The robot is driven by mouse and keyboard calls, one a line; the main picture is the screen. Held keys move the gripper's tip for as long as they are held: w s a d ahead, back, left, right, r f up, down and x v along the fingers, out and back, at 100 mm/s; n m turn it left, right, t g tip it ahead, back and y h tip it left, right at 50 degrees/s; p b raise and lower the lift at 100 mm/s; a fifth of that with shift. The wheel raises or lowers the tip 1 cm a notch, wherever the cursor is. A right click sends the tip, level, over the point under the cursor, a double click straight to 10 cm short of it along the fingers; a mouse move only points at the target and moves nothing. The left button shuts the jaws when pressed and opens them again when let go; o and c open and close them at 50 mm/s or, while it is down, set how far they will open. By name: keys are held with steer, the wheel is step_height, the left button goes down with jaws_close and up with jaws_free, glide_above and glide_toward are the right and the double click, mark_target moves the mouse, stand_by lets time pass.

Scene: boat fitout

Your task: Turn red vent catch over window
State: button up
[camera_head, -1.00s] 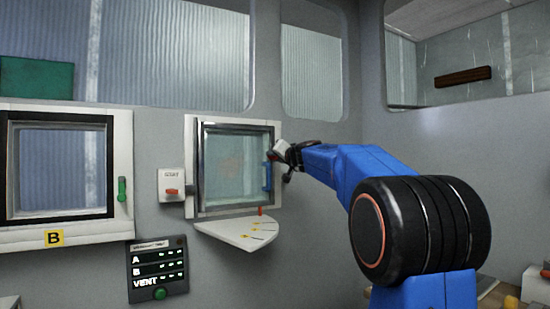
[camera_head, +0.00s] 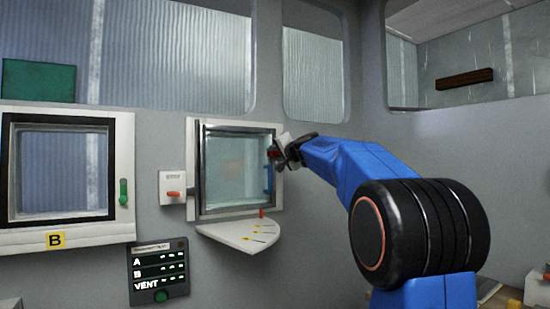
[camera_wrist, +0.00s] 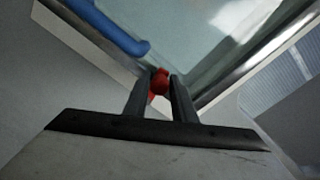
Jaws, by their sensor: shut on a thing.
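The vent window (camera_head: 235,170) is a pane in a dark metal frame on the grey wall. A small red catch (camera_head: 272,154) sits at its upper right edge; it also shows in the wrist view (camera_wrist: 159,80). My gripper (camera_head: 281,158) is at that edge. In the wrist view its two dark fingers (camera_wrist: 158,88) are closed around the red catch, one on each side. The fingers partly hide the catch, and its exact angle is hard to tell. A blue handle (camera_head: 267,180) is just below it on the frame, apart from the fingers in the wrist view (camera_wrist: 118,33).
A white box with an orange-red lever (camera_head: 173,193) is left of the window. A white quarter-round shelf (camera_head: 240,235) juts out below, with a small red peg (camera_head: 261,213). Window B (camera_head: 61,170) and a lit panel (camera_head: 158,270) are further left.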

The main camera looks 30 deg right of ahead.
steer(key=shift+s+r+m, duration=0.1)
steer(key=shift+r+m, duration=0.5)
steer(key=shift+m, duration=0.3)
steer(key=o, duration=0.9)
steer(key=shift+s, duration=0.1)
steer(key=s, duration=1.7)
steer(key=shift+a+r, duration=0.3)
steer(key=shift+a, duration=0.1)
